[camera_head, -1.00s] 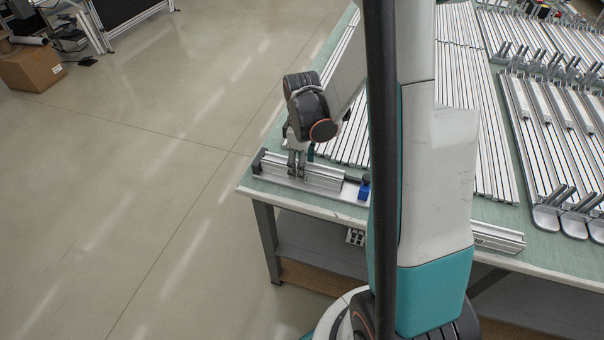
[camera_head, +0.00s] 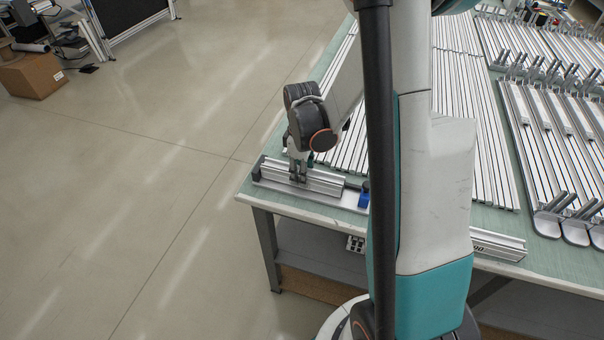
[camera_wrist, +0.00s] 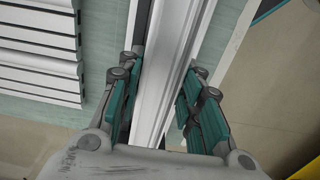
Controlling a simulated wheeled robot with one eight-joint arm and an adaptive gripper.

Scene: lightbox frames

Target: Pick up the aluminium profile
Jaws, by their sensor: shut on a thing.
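The aluminium profile (camera_head: 324,184) is a short silver bar along the near left edge of the green-topped table, on or just above a long metal fixture (camera_head: 350,199) with a dark end block and a blue part. My gripper (camera_head: 298,178) points down from above and is shut on the profile, left of its middle. In the wrist view the profile (camera_wrist: 168,60) runs lengthwise between the teal-padded fingers of my gripper (camera_wrist: 165,85). I cannot tell whether the profile is clear of the fixture.
Long profiles (camera_head: 470,130) lie in rows across the table (camera_head: 450,218) behind the arm. Metal parts with upright handles (camera_head: 560,205) stand at the right. Another short profile (camera_head: 498,244) lies at the front edge. The floor at left is open, with a cardboard box (camera_head: 32,75) far off.

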